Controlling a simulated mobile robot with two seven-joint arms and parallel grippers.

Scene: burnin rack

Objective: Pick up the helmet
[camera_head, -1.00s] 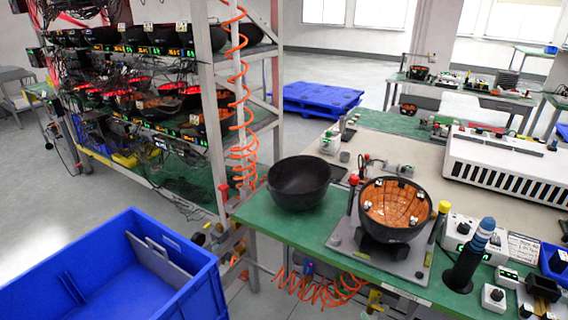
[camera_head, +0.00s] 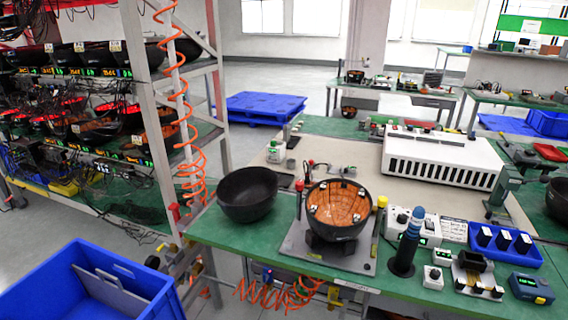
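A black helmet shell (camera_head: 247,196) lies bowl-like, opening up, on the green workbench near its left edge. Beside it to the right, a second helmet (camera_head: 337,210) with a copper-brown inside and white clips sits opening up in a fixture on a grey plate (camera_head: 300,243). More dark helmets (camera_head: 96,55) stand on the rack shelves at the left. Part of another dark bowl shape (camera_head: 558,200) shows at the right edge. Neither of my grippers shows in the view.
A blue crate (camera_head: 150,282) with a grey divider stands on the floor at lower left. An orange coiled hose (camera_head: 178,95) hangs by the rack post. A blue-black cylinder (camera_head: 407,245), small devices and a white vented machine (camera_head: 440,157) occupy the bench (camera_head: 220,232). A blue pallet (camera_head: 262,107) lies behind.

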